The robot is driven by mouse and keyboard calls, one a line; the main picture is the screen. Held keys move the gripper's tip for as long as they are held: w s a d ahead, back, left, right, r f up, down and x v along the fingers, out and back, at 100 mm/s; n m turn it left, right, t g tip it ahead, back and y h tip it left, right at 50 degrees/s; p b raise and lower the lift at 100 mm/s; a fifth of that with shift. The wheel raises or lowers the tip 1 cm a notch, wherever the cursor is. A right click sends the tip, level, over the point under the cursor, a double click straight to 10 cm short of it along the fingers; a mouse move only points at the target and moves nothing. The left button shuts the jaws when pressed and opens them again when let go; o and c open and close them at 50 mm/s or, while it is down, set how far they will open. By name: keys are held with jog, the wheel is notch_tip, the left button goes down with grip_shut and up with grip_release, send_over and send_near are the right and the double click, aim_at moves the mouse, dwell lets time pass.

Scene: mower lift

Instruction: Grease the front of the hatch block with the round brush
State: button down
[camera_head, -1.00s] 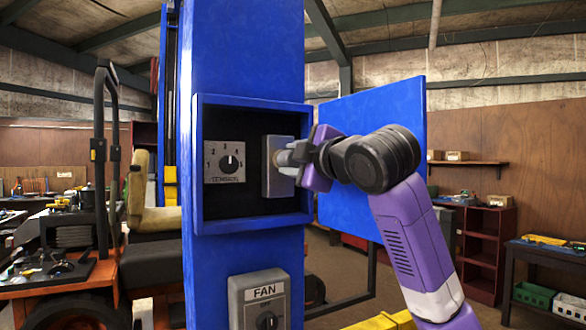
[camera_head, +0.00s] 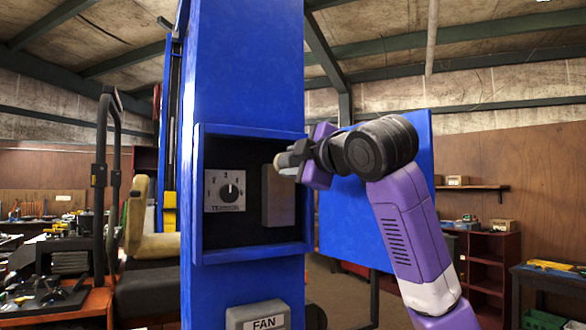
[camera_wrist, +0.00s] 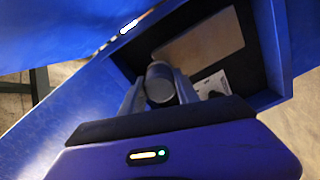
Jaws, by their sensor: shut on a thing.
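The hatch block (camera_head: 279,208) is a plain grey block in the right part of the open recess in the blue column. In the wrist view it shows as a pale tan face (camera_wrist: 200,42). My gripper (camera_head: 298,161) is at the block's upper right and is shut on the round brush (camera_head: 284,160). The brush shows as a short grey cylinder between the fingers in the wrist view (camera_wrist: 160,84). Its tip is near the block's top edge; I cannot tell whether it touches. The brush hides the block's top in the head view.
A dial plate (camera_head: 225,190) sits left of the block inside the recess. The recess has a raised blue frame (camera_head: 250,255). The open blue hatch door (camera_head: 345,215) stands behind my arm. A grey FAN box (camera_head: 257,315) is below.

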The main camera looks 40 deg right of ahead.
jog(key=shift+f, duration=0.1)
jog(key=shift+f+b, duration=4.75)
jog(key=shift+f, duration=2.3)
jog(key=shift+a+r+p, duration=0.15)
jog(key=shift+r+p, duration=4.3)
jog(key=shift+r, duration=1)
jog(key=shift+r+p, duration=0.3)
jog(key=shift+r, duration=1.45)
notch_tip(320, 180, down, 14)
jog(key=b, duration=0.9)
jog(key=shift+f, duration=0.15)
